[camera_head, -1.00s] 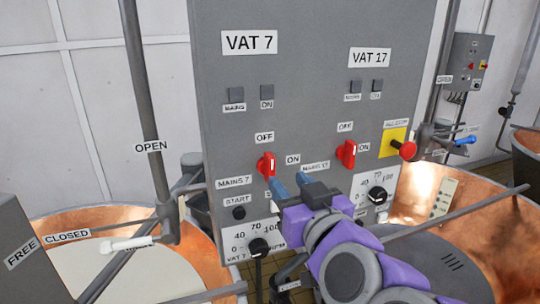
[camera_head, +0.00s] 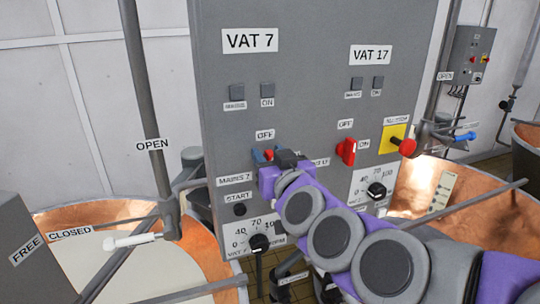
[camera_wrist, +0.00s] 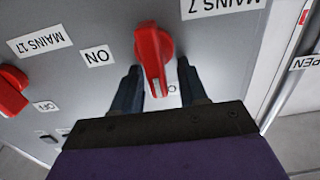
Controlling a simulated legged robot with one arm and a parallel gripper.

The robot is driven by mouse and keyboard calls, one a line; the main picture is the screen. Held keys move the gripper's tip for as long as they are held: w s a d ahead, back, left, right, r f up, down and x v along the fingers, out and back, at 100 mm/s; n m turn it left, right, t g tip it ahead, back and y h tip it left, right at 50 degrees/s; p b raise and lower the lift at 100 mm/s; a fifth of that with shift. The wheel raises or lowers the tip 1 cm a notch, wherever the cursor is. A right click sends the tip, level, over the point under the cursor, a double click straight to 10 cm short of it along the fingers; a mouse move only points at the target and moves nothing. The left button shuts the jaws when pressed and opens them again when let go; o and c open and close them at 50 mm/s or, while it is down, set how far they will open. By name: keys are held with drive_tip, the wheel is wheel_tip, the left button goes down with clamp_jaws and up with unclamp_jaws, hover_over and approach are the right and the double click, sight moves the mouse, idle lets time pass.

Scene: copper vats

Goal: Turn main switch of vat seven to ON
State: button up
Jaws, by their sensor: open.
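The grey control panel (camera_head: 305,105) carries a VAT 7 label on its left half. The red main switch of vat seven (camera_head: 269,154) is mostly hidden behind my gripper (camera_head: 270,157) in the head view. In the wrist view the red switch (camera_wrist: 153,56) stands between the two blue-grey fingers of my gripper (camera_wrist: 158,88), which are open with one on each side of it. A gap shows at the switch's sides, and its handle lies along the fingers. The ON label (camera_wrist: 97,56) is beside it; the OFF label (camera_head: 265,135) is above it in the head view.
Knobs (camera_head: 259,243) sit lower on the panel. Copper vats (camera_head: 90,220) and pipes (camera_head: 150,120) flank the panel.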

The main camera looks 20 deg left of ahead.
drive_tip(key=shift+c, duration=0.2)
clamp_jaws()
drive_tip(key=shift+f, duration=0.1)
drive_tip(key=shift+f+m, duration=0.1)
drive_tip(key=shift+m, duration=0.2)
drive_tip(key=m, duration=0.3)
drive_tip(key=shift+w+d+f+m+b, duration=0.25)
drive_tip(key=shift+d+m+b, duration=0.1)
drive_tip(key=shift+m+b, duration=0.05)
drive_tip(key=shift+w+d+f+m, duration=0.15)
drive_tip(key=shift+d+f+m, duration=0.2)
drive_tip(key=shift+m, duration=1.9)
drive_tip(key=shift+w+d+f+m, duration=0.2)
drive_tip(key=shift+f+m, duration=0.2)
drive_tip(key=shift+m, duration=1.8)
drive_tip(key=shift+w+d+f+m, duration=0.15)
drive_tip(key=shift+d+f+m, duration=0.2)
drive_tip(key=shift+m, duration=1.9)
